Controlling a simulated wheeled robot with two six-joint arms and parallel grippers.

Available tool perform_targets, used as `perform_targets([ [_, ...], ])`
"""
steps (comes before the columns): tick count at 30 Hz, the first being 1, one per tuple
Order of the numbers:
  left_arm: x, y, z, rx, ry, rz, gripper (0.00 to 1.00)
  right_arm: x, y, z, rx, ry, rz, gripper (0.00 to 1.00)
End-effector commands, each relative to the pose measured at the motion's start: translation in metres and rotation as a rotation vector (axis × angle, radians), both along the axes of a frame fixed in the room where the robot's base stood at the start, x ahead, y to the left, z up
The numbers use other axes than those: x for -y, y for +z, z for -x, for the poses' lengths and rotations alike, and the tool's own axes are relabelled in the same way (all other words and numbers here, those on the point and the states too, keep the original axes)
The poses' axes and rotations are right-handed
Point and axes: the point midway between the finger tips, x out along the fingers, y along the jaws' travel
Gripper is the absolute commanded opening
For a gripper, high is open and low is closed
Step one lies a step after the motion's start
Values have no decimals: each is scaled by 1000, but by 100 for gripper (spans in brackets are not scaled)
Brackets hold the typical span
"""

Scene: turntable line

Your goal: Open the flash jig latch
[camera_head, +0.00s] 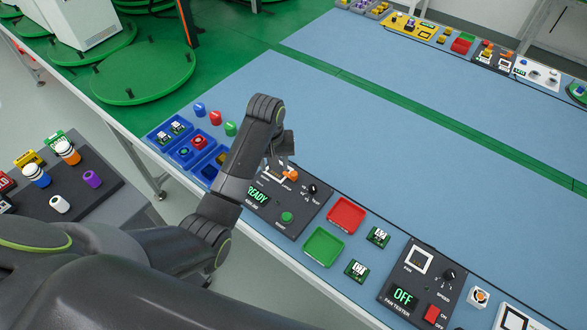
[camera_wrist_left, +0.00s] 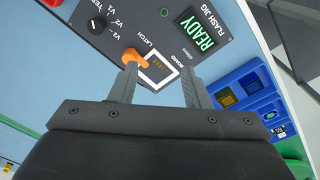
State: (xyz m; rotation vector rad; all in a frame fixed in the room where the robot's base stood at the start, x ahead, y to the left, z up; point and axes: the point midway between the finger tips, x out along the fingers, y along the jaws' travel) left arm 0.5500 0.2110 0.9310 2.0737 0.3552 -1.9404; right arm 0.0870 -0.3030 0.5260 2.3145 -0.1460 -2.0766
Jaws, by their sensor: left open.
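The flash jig (camera_head: 297,213) is a dark panel at the near edge of the table, with a lit READY display (camera_head: 257,195). Its orange latch lever (camera_head: 291,175) sits beside the white-framed board slot; in the left wrist view the lever (camera_wrist_left: 136,60) lies next to the slot (camera_wrist_left: 158,72). My left gripper (camera_wrist_left: 160,73) is open and empty over the slot. Its left fingertip in that view is close to the lever; I cannot tell whether they touch. In the head view my left gripper (camera_head: 281,165) partly hides the slot. My right gripper is not in view.
A selector knob (camera_head: 312,188) and a green start button (camera_head: 287,217) are on the jig. Blue bins (camera_head: 170,132) stand to its left. A red tray (camera_head: 346,215), a green tray (camera_head: 323,246) and the fan tester (camera_head: 420,284) lie to its right.

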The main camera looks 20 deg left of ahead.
Motion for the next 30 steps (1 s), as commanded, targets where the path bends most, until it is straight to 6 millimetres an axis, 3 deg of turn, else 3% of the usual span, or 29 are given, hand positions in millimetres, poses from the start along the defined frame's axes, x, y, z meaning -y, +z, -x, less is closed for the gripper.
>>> perform_targets([
  [1, 9, 18, -16, -8, 9, 2, 43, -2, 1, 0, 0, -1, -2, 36],
  [6, 28, 57, -45, -49, 45, 0, 43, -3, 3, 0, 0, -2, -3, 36],
  [12, 36, 74, -56, -69, 63, -3, 43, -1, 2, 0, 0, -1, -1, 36],
  [23, 36, 40, -56, -68, 64, -4, 43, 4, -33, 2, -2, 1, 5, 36],
  [30, 36, -7, -55, -74, 65, -4, 43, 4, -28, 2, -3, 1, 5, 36],
])
